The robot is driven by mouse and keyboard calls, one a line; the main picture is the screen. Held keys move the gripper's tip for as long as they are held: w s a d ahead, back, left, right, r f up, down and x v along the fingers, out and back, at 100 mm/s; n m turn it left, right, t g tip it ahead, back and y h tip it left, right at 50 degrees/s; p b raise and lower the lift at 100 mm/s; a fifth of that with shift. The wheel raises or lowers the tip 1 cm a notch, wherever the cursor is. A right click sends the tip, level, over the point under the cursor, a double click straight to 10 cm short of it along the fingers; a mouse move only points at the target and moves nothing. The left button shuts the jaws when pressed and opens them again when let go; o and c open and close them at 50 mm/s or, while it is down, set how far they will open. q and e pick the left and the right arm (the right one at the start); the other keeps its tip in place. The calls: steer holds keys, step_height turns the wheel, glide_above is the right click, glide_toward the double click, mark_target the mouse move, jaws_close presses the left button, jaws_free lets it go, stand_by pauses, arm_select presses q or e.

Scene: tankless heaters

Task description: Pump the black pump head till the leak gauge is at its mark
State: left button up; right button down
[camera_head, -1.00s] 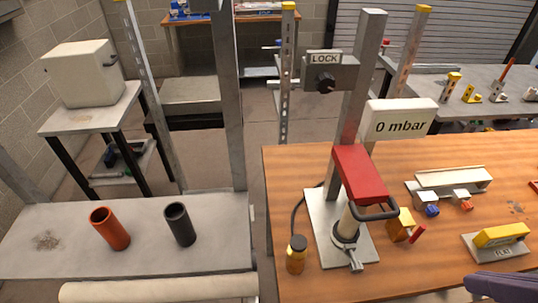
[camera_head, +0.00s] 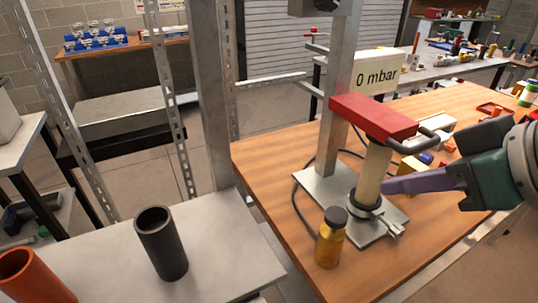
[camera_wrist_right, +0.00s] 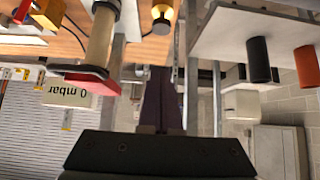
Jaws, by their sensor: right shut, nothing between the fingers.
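The test stand has a red block (camera_head: 375,116) with a black loop handle (camera_head: 415,145) at its front. A beige cylinder (camera_head: 373,175) stands below it, with a black ring (camera_head: 364,200) at its foot. The gauge panel (camera_head: 378,78) behind reads 0 mbar; it also shows, upside down, in the right wrist view (camera_wrist_right: 67,93). My right gripper (camera_head: 388,187) is shut and empty, its purple fingers pointing left at the cylinder's lower part, below the handle. I cannot tell if they touch it. The fingers (camera_wrist_right: 160,90) also show in the wrist view. My left gripper is not in view.
An amber bottle (camera_head: 330,238) with a dark cap stands in front of the stand's metal base plate (camera_head: 318,182). A grey bench (camera_head: 110,250) at left holds a black tube (camera_head: 161,243) and an orange tube (camera_head: 32,278). Small coloured parts lie behind my right arm.

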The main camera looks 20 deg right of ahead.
steer(key=shift+d, duration=0.1)
steer(key=b, duration=0.2)
glide_above(333, 210)
steer(key=s, duration=0.3)
steer(key=f, duration=0.7)
steer(key=shift+w+d+f, duration=0.1)
steer(key=shift+w+f, duration=0.05)
steer(key=shift+w, duration=0.05)
steer(key=f, duration=0.2)
steer(key=shift+s+f, duration=0.2)
steer(key=shift+f, duration=0.65)
